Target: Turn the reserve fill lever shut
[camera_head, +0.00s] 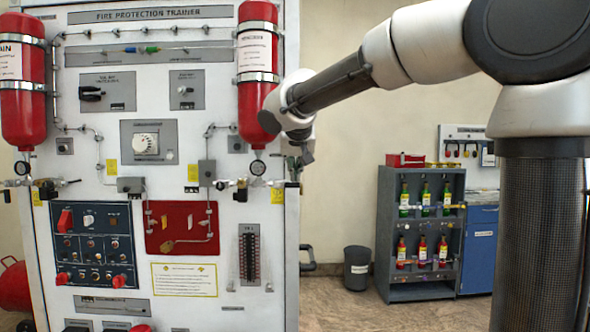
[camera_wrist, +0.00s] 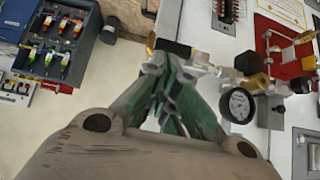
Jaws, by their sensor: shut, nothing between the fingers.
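The reserve cylinder (camera_head: 257,75) is the red bottle at the panel's upper right. Below it are a round gauge (camera_head: 257,168) and a pipe with fittings. The gauge also shows in the wrist view (camera_wrist: 238,105). My gripper (camera_head: 293,178) points down at the panel's right edge, by the end of this pipe. In the wrist view my gripper (camera_wrist: 167,68) is shut and empty, its fingertips close to a small black handle (camera_wrist: 174,47) beside a brass end fitting (camera_wrist: 152,43). This handle looks like the fill lever. The fingers partly hide the pipe; I cannot tell whether they touch the handle.
The white trainer panel (camera_head: 110,220) also carries a red main cylinder (camera_head: 22,75), a red plate (camera_head: 165,215) and a switch box. A grey bottle rack (camera_head: 385,230), a dark bin (camera_head: 357,268) and a blue cabinet (camera_head: 480,248) stand right.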

